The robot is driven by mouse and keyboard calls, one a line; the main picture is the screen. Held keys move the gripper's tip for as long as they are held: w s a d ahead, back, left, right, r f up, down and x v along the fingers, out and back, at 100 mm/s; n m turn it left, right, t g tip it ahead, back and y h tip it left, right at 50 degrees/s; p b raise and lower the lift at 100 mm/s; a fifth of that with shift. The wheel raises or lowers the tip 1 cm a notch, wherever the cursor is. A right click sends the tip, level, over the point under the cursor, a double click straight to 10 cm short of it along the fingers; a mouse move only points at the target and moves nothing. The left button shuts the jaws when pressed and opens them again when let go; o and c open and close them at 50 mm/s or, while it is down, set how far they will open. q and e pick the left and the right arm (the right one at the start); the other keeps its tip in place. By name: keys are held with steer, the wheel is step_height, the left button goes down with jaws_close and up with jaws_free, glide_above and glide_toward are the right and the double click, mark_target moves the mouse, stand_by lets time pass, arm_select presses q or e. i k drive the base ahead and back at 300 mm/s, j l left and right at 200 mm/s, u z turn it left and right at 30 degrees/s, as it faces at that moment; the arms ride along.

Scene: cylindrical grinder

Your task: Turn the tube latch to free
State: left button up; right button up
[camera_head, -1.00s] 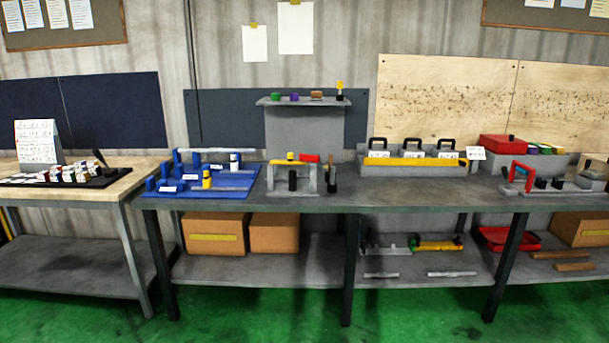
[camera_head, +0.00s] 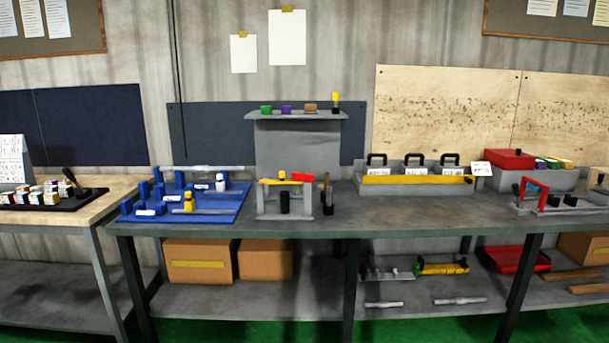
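Neither of my grippers is in view. No part can be picked out for sure as the tube latch at this distance. A grey fixture (camera_head: 271,204) stands on the long bench, with a yellow top bar (camera_head: 278,181), a red piece (camera_head: 302,177) and a black cylinder (camera_head: 284,203) in it. To its left is a blue board (camera_head: 220,213) with blue blocks, pale tubes and a small yellow piece (camera_head: 188,202). On the far right of the bench is another grey fixture with a red handle (camera_head: 521,187). Latch positions are too small to read.
The long bench (camera_head: 400,219) has clear room right of the middle. A grey rack (camera_head: 415,185) with black handles stands at its back. A red box (camera_head: 509,159) is farther right. A raised grey shelf (camera_head: 290,117) holds small coloured pieces. Cardboard boxes (camera_head: 265,259) sit below.

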mark_target(297, 176)
steer(key=i+z, duration=0.2)
steer(key=i, duration=0.3)
steer(key=i+j+z, duration=0.2)
steer(key=i, duration=0.35)
